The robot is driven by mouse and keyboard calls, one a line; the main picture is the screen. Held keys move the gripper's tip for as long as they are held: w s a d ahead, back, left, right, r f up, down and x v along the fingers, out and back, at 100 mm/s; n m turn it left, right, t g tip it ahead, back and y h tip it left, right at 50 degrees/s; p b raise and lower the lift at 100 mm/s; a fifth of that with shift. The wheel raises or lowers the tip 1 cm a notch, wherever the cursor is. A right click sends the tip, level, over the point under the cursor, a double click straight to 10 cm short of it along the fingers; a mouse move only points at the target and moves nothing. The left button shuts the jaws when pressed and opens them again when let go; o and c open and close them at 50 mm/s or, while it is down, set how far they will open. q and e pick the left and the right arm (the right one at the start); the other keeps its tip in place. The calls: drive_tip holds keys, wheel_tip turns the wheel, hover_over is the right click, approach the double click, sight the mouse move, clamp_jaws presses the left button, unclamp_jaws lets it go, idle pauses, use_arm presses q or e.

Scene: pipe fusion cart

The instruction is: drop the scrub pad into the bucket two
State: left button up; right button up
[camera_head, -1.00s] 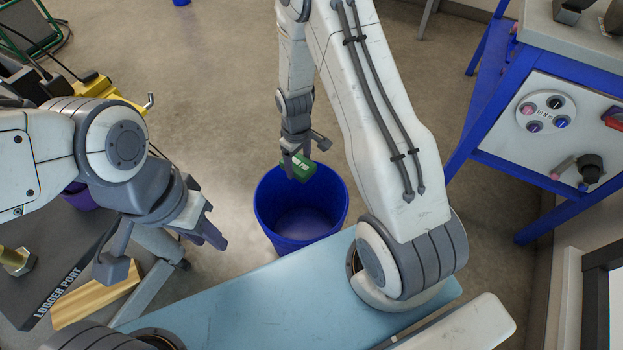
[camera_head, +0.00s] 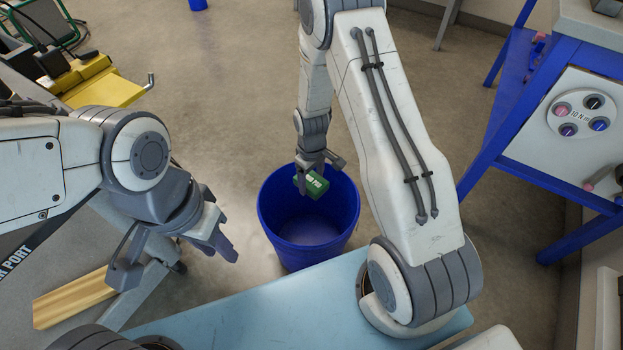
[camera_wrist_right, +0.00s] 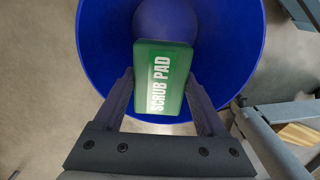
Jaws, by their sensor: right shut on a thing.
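The green scrub pad (camera_head: 311,184) is held in my right gripper (camera_head: 314,176), over the mouth of a blue bucket (camera_head: 308,245) on the floor. In the right wrist view, the scrub pad (camera_wrist_right: 163,82) lies between both fingers with its white "SCRUB PAD" lettering facing the camera, and the bucket (camera_wrist_right: 105,50) opens beneath it. Something rounded and blue shows at the bucket's inside, beyond the pad. My left gripper (camera_head: 175,262) is empty, with its fingers apart, left of the bucket. No number is legible on the bucket.
A blue-framed bench (camera_head: 525,150) stands at the right with a white panel and round holder. A light blue surface (camera_head: 260,310) lies in front of the bucket. A wooden block (camera_head: 75,298) and a yellow item (camera_head: 110,90) are at the left.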

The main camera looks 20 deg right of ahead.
sight(312, 180)
drive_tip(key=o, duration=1.3)
wheel_tip(312, 180, up, 9)
drive_tip(key=p, duration=0.3)
drive_tip(key=shift+r+p, duration=0.2)
drive_tip(key=shift+p, duration=0.15)
drive_tip(key=shift+r, duration=0.55)
